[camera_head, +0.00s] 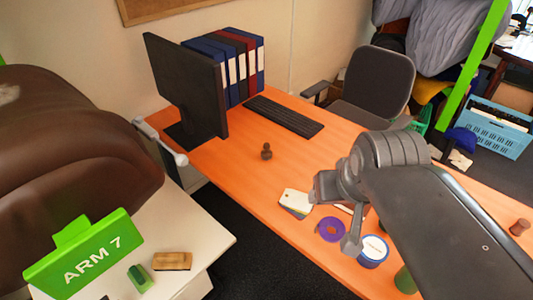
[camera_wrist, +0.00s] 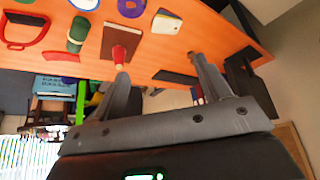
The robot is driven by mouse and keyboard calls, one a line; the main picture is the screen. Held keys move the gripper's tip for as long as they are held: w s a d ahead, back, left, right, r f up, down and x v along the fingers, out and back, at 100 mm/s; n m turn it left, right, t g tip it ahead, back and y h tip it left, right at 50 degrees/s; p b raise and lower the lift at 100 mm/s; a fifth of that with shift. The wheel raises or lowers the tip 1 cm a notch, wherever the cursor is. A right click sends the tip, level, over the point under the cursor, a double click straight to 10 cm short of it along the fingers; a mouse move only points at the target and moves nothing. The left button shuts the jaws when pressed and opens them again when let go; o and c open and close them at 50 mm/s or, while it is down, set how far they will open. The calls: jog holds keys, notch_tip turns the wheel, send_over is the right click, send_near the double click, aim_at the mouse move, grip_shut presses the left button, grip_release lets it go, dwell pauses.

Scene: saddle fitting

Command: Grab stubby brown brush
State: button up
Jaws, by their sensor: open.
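A small, stubby dark brown piece (camera_head: 266,151), knob-like and upright, stands on the orange desk in front of the keyboard. A brown block with a dark side (camera_head: 172,261), like a brush, lies on the white table at lower left. I cannot tell for certain which is the stubby brown brush. My gripper (camera_head: 336,216) is over the right half of the desk, to the right of both and apart from them. In the wrist view my gripper (camera_wrist: 157,66) has its fingers spread with nothing between them. A small dark piece (camera_wrist: 191,29) shows beyond the right finger.
The orange desk (camera_head: 225,185) holds a monitor (camera_head: 185,80), keyboard (camera_head: 283,116), white cards (camera_head: 295,202), a purple ring (camera_head: 331,229) and a blue-and-white tin (camera_head: 373,250). A green block (camera_head: 139,278) and an ARM 7 sign (camera_head: 88,255) are on the white table.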

jog(key=w+a+r, duration=0.1)
jog(key=w, duration=1.2)
jog(key=g, duration=0.1)
send_over(266, 149)
jog(key=s, duration=0.3)
notch_tip(266, 149, down, 24)
jog(key=x, duration=0.5)
jog(key=shift+w+d+f, duration=0.1)
jog(key=shift+w+d, duration=0.15)
jog(key=shift+d, duration=0.1)
jog(key=shift+a+x, duration=0.2)
jog(key=shift+x, duration=2.7)
jog(key=shift+s, duration=0.1)
jog(key=c, duration=1.1)
